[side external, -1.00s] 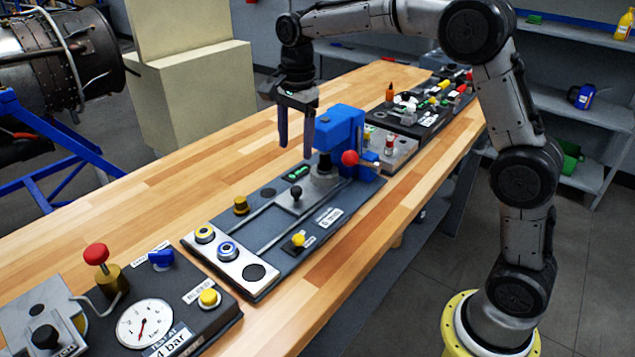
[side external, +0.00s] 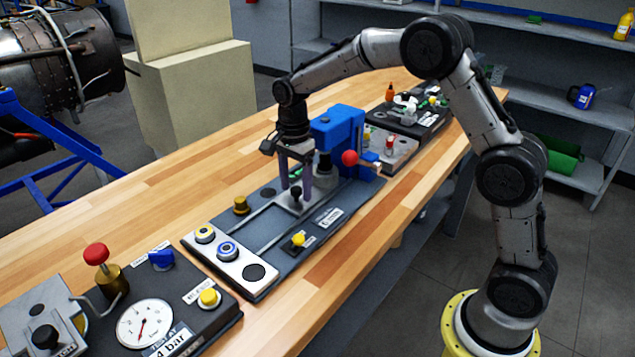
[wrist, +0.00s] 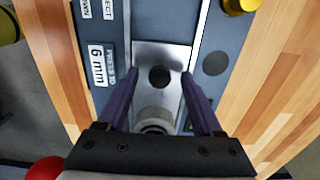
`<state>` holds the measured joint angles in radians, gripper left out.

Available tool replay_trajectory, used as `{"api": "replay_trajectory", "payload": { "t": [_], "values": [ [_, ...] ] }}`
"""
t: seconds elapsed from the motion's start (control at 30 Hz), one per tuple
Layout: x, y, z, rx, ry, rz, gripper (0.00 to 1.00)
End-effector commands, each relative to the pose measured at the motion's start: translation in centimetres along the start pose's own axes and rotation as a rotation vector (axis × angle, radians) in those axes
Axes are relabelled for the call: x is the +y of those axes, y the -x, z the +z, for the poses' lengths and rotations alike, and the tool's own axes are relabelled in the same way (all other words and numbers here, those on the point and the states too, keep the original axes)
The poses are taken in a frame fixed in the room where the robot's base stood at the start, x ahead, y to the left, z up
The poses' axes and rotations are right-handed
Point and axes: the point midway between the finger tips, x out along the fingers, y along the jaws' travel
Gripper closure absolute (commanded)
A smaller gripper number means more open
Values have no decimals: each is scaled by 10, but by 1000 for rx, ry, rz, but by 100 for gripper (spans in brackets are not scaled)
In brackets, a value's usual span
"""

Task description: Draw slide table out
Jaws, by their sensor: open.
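The slide table (side external: 288,205) is a small metal plate between two rails on the dark press station, with a black knob (side external: 296,192) standing on it. In the wrist view the slide table (wrist: 160,52) shows bare metal around the round black knob (wrist: 160,77). My gripper (side external: 296,184) points down over it with the two purple fingers apart. In the wrist view my gripper (wrist: 159,78) has one finger on each side of the knob, with a visible gap on both sides. The slide table sits at the press end of the rails, below the grey ram (wrist: 156,120).
The blue press head (side external: 338,135) with a red ball handle (side external: 350,158) stands close behind my gripper. A brass knob (side external: 241,205) and a white panel with ringed buttons (side external: 228,250) lie toward the near end. The rail stretch between is clear.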

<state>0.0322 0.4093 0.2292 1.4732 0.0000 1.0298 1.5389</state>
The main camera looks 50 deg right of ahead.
Motion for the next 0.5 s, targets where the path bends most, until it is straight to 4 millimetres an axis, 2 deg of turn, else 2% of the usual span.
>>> {"api": "replay_trajectory", "payload": {
  "t": [0.2, 0.5],
  "values": [
    [0, -9, 0, 0, 0, 1, 32],
    [0, -9, 0, 0, 0, 0, 32]
  ]
}}
